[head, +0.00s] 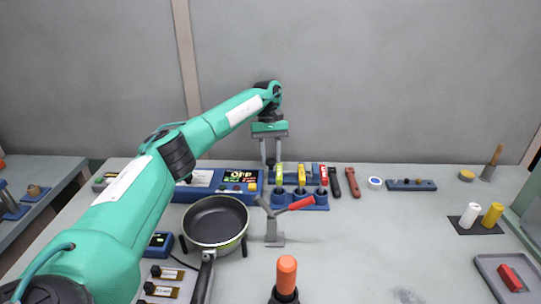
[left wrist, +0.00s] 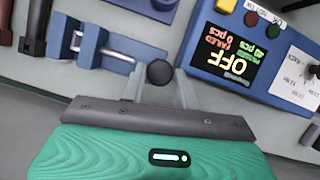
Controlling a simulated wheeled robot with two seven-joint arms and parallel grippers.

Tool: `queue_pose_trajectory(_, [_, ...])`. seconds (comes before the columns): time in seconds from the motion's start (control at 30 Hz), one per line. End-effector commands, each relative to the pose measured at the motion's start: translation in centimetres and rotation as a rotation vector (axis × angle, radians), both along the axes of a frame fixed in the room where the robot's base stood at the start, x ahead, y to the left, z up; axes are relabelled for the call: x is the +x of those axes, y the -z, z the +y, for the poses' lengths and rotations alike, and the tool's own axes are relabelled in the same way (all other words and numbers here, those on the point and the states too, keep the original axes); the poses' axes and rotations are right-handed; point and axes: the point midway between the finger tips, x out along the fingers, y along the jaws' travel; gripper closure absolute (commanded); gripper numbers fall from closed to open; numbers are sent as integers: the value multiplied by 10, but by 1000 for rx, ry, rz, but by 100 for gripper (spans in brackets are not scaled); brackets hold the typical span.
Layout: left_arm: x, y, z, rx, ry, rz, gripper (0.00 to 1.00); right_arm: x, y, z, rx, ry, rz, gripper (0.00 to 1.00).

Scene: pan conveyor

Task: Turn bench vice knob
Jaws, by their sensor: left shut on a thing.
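The bench vice (left wrist: 93,46) is blue with a pale metal bar, at the upper left of the left wrist view. Its round black knob (left wrist: 160,73) sits at the vice's end. My left gripper (left wrist: 160,85) is shut on the knob, with one finger on each side of it. In the head view my left gripper (head: 271,160) points down at the back of the bench; the knob itself cannot be made out there, and screwdrivers partly hide the vice. My right gripper is in neither view.
A blue control box (head: 238,178) whose screen reads OFF stands left of the gripper. A rack of screwdrivers (head: 300,198) is just in front of it.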

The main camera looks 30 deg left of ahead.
Motion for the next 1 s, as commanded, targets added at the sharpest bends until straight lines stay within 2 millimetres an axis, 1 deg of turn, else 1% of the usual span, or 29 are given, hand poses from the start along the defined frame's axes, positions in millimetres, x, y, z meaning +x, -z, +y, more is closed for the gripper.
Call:
queue_pose_trajectory(0.03, [0, 0, 0, 1, 0, -2, 68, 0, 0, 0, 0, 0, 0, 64])
queue_pose_trajectory(0.13, [0, 0, 0, 0, 0, -1, 48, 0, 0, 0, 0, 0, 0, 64])
queue_pose_trajectory(0.4, [0, 0, 0, 0, -1, 0, 48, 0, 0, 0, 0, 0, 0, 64])
queue_pose_trajectory(0.53, [0, -8, 0, 0, -1, -3, 48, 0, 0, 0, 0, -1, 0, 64])
queue_pose_trajectory(0.67, [1, -28, 0, 0, 0, -4, 48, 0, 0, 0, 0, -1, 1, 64])
queue_pose_trajectory(0.83, [1, -72, 0, 2, -2, -4, 48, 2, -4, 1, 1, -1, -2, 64])
queue_pose_trajectory(0.9, [1, -88, 1, 2, -1, -3, 48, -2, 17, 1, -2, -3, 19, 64])
queue_pose_trajectory(1.0, [0, -103, 0, 2, -1, -3, 48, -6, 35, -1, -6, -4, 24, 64])
